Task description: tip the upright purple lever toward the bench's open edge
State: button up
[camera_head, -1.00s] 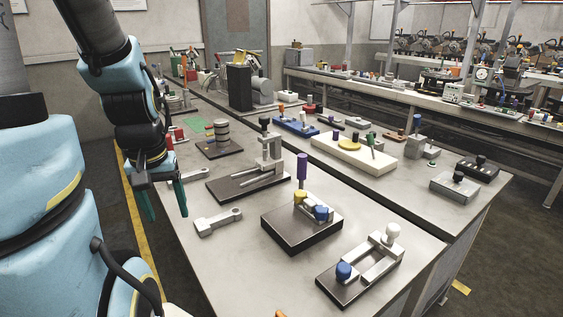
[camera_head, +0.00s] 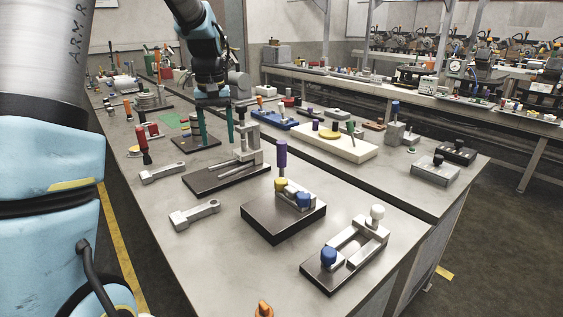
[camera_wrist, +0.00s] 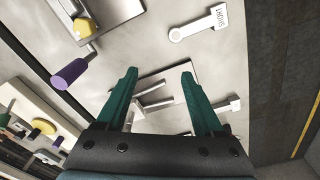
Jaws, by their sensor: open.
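The purple lever (camera_head: 281,155) stands upright at the back of a dark fixture block (camera_head: 275,229) on the near bench. A yellow knob (camera_head: 281,184) and a blue knob (camera_head: 303,199) are on the same block. In the wrist view the purple lever (camera_wrist: 68,75) is left of my fingers, with the yellow knob (camera_wrist: 83,28) above it. My gripper (camera_head: 216,130) is open and empty, its green fingers pointing down. It is behind and left of the lever, apart from it. Both fingers of my gripper (camera_wrist: 159,75) also show in the wrist view.
A grey clamp fixture (camera_head: 245,148) stands between my gripper and the purple lever's block. A fixture with a blue knob and a white knob (camera_head: 346,253) is at the front right. Grey wrenches (camera_head: 194,214) lie at the left. Bare bench (camera_head: 215,260) shows at the front left.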

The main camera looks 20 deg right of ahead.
jog(key=w+d+b, duration=0.2)
jog(key=d, duration=0.8)
jog(key=m, duration=0.1)
send_near(281, 154)
jog(key=shift+w+d+f+g+b, duration=0.1)
jog(key=shift+w+d+g+b, duration=0.1)
jog(key=shift+w, duration=0.3)
jog(key=shift+w+d+g+b, duration=0.1)
jog(key=shift+w+d+b, duration=0.1)
jog(key=shift+w, duration=0.25)
jog(key=shift+d+f, duration=0.1)
jog(key=shift+f, duration=0.05)
notch_tip(281, 154, down, 10)
jog(key=shift+f+p, duration=0.15)
jog(key=shift+p, duration=1)
jog(key=shift+c, duration=0.3)
grip_shut()
